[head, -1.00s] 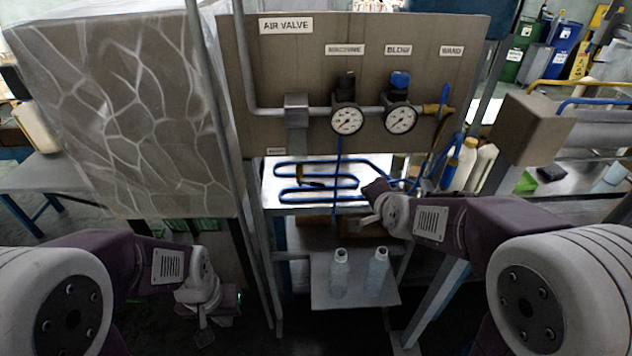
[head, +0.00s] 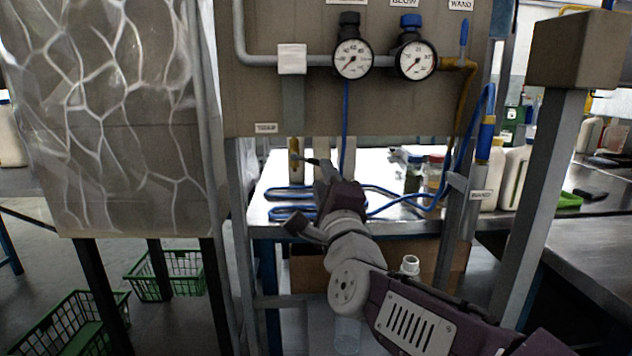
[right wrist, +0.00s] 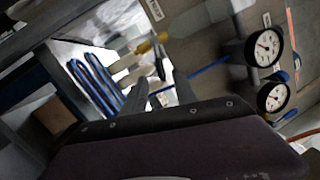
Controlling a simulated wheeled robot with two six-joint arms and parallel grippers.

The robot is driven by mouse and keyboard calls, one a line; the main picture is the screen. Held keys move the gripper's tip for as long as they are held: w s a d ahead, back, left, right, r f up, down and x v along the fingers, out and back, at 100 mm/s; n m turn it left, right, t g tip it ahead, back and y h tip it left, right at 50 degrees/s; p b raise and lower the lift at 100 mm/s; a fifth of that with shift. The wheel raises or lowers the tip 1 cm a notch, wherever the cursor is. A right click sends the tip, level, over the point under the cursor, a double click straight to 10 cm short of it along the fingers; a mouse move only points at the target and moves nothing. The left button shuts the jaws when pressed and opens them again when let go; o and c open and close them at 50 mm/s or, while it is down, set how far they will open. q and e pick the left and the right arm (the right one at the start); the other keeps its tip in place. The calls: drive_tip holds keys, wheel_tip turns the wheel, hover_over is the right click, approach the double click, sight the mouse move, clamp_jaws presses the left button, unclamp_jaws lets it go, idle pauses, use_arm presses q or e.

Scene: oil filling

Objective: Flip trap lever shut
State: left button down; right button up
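The trap valve (head: 295,160) is a brass-yellow body hanging below the panel, under a small label, at the centre left of the head view. A small dark lever appears to stick out on its right side. In the right wrist view the yellow valve (right wrist: 146,46) sits just beyond the fingers, with the lever (right wrist: 163,66) below it. My right gripper (head: 323,172) is just right of the valve, close to the lever; whether it touches cannot be told. Its two fingers (right wrist: 160,94) stand apart with nothing visible between them. My left gripper is out of view.
The panel (head: 400,108) with two gauges hangs above my right gripper. A blue coiled hose (head: 290,193) lies on the table behind. A grey post (head: 535,190) stands to the right. A bottle (head: 411,265) is partly behind my right arm. Green baskets (head: 165,275) are at the lower left.

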sight(308, 160)
drive_tip(key=x, duration=0.9)
drive_tip(key=shift+d+r, duration=0.1)
clamp_jaws()
